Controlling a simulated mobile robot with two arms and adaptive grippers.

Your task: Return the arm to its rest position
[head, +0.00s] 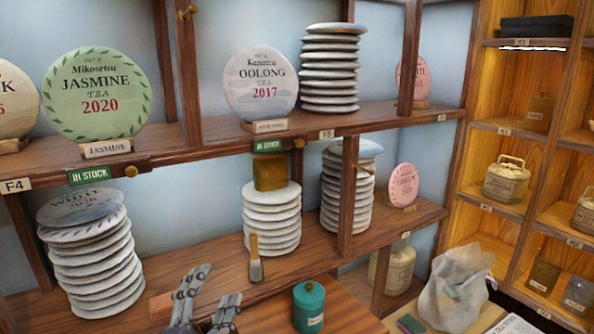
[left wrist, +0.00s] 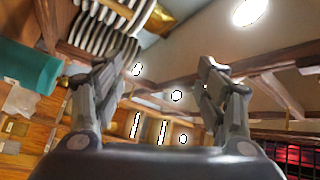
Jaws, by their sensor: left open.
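My left gripper (head: 209,293) is at the bottom of the head view, in front of the lower shelf. Its two fingers are apart and nothing is between them. The left wrist view also shows the open, empty fingers (left wrist: 165,75). A stack of pale tea cakes (head: 92,265) stands on the lower shelf to its left, with a label reading WHITE 2020 on top. Another stack (head: 272,222) stands behind the gripper, with a brown block (head: 270,171) on top. My right gripper is not in view.
A brush (head: 255,262) stands in front of the middle stack. A teal canister (head: 309,307) stands right of the gripper on a wooden surface. A white bag (head: 455,288) is farther right. The upper shelf (head: 225,130) holds round Jasmine (head: 97,95) and Oolong (head: 260,85) cakes. Wooden posts divide the shelves.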

